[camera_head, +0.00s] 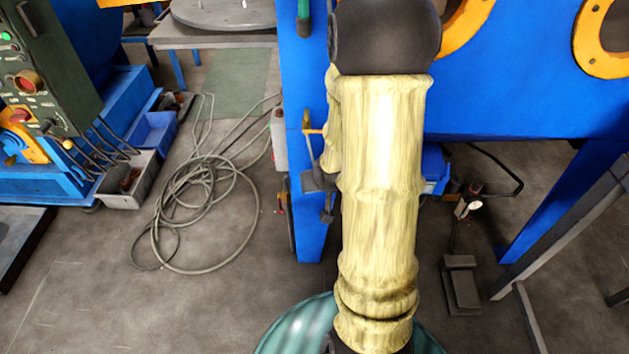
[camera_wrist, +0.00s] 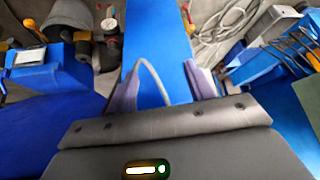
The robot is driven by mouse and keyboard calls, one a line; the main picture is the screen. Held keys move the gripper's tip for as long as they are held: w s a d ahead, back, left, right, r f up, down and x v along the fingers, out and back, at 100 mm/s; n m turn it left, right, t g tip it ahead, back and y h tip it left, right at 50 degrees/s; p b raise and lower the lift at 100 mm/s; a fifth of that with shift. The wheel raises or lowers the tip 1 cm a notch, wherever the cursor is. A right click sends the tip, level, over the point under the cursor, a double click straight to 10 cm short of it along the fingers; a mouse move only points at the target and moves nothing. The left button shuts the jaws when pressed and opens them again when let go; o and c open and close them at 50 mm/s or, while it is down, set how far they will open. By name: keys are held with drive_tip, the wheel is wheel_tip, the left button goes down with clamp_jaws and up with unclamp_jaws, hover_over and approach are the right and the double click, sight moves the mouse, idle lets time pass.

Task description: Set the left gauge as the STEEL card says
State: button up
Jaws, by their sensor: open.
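My gripper (camera_wrist: 164,90) shows in the wrist view, its two purple-grey fingers apart over a blue surface. A thin grey cable or hose (camera_wrist: 150,70) arches in the gap between the fingers; I cannot tell how far beyond them it lies. A small pale round dial-like thing (camera_wrist: 108,24) with a red part is at the upper left; it may be a gauge, but its reading is too small to tell. I cannot make out a card marked STEEL in either view. In the head view my arm covers the middle and my gripper is not visible.
A blue machine frame (camera_head: 307,110) with yellow rings (camera_head: 603,38) stands ahead. A control panel (camera_head: 45,70) is at the left, above a grey bin (camera_head: 128,185). A coiled hose (camera_head: 205,205) lies on the floor. A grey pedal-like block (camera_head: 460,283) is at the right.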

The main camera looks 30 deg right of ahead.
drive_tip(key=shift+s+a+r+g, duration=0.3)
drive_tip(key=shift+a+r, duration=0.25)
drive_tip(key=shift+a, duration=0.2)
drive_tip(key=shift+d+f, duration=0.1)
drive_tip(key=shift+d, duration=0.05)
drive_tip(key=w+d+f+n+t+y+b, duration=0.15)
drive_tip(key=d+f+n, duration=0.35)
drive_tip(key=d+f, duration=0.75)
drive_tip(key=s+d+f+m+t+h, duration=0.1)
drive_tip(key=s+d+f+t, duration=0.1)
drive_tip(key=f+t, duration=0.3)
drive_tip(key=s+d+f+m+t+b, duration=0.1)
drive_tip(key=s+d+f+t, duration=0.2)
drive_tip(key=d+f+t, duration=0.1)
drive_tip(key=shift+s+f+t+h, duration=0.3)
drive_tip(key=shift+f+t+h, duration=0.1)
drive_tip(key=shift+t, duration=0.35)
